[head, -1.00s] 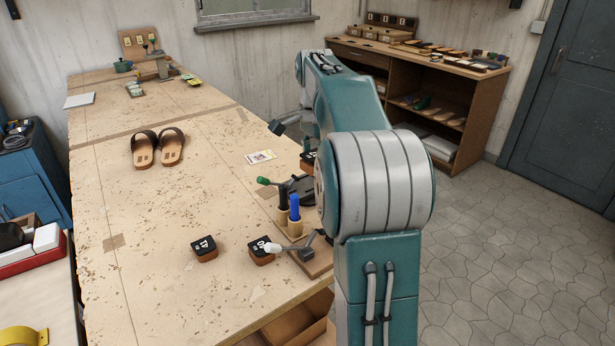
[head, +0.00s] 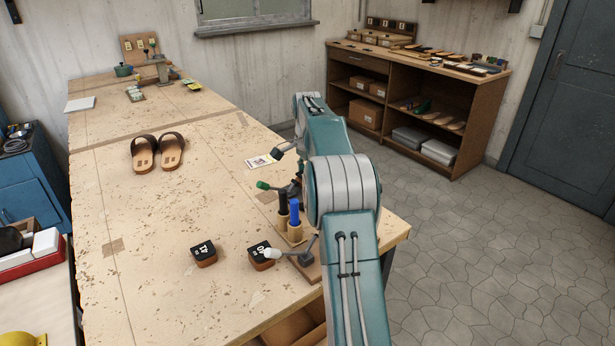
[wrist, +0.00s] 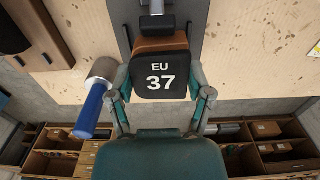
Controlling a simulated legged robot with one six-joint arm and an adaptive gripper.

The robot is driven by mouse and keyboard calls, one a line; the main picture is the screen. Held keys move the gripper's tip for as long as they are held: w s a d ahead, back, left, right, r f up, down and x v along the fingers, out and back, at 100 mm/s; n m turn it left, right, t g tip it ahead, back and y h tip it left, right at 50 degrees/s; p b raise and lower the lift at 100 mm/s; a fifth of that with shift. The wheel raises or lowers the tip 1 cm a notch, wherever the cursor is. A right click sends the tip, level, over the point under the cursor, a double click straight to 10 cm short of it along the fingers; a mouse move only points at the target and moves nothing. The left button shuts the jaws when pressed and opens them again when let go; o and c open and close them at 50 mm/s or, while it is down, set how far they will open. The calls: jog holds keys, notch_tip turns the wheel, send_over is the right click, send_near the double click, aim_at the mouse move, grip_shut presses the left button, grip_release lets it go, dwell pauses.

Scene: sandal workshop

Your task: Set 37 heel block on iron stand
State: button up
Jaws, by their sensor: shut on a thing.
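The EU 37 heel block (wrist: 160,76), brown with a black numbered face, sits between the fingers of my gripper (wrist: 160,92) in the wrist view. My gripper is shut on it. A dark iron plate with a pale metal post (wrist: 157,7), seemingly part of the iron stand, shows just beyond the block; I cannot tell whether block and stand touch. In the head view my arm hides the gripper and block. A dark metal piece with a green-knobbed lever (head: 268,186) shows partly beside my arm.
Heel blocks 41 (head: 204,254) and 40 (head: 262,256) lie near the bench front. Sandals (head: 158,153) lie farther back. The bench's left middle is clear.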

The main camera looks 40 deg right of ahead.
jog(key=shift+f, duration=0.35)
jog(key=o, duration=1.2)
jog(key=shift+o, duration=0.2)
notch_tip(320, 180, up, 12)
